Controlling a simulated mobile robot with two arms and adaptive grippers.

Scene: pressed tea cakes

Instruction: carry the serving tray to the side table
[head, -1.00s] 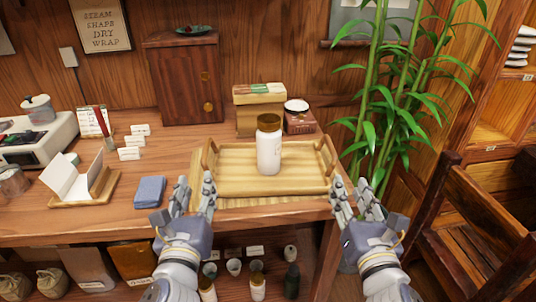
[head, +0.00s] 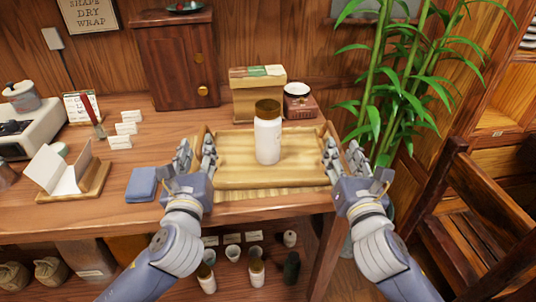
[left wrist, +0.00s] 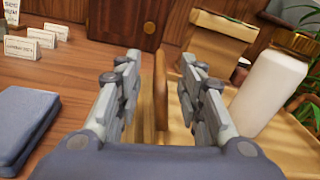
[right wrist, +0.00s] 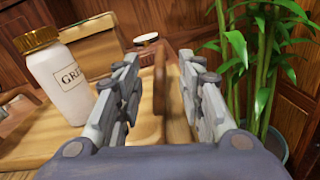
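The wooden serving tray (head: 270,180) sits on the counter with a white gold-lidded jar (head: 267,138) upright in it. My left gripper (head: 197,155) is at the tray's left end. In the left wrist view its fingers (left wrist: 158,80) stand open on either side of a wooden handle (left wrist: 160,100), with gaps showing. My right gripper (head: 343,157) is at the right end. In the right wrist view its open fingers (right wrist: 160,80) stand either side of the other handle (right wrist: 160,85), apart from it. I cannot make out a side table.
Behind the tray stand a box (head: 257,95) and a small red tin (head: 299,101). A folded blue cloth (head: 142,184) lies left of it. Bamboo (head: 378,100) and a wooden chair (head: 462,215) stand to the right. Jars and cups fill the shelf below.

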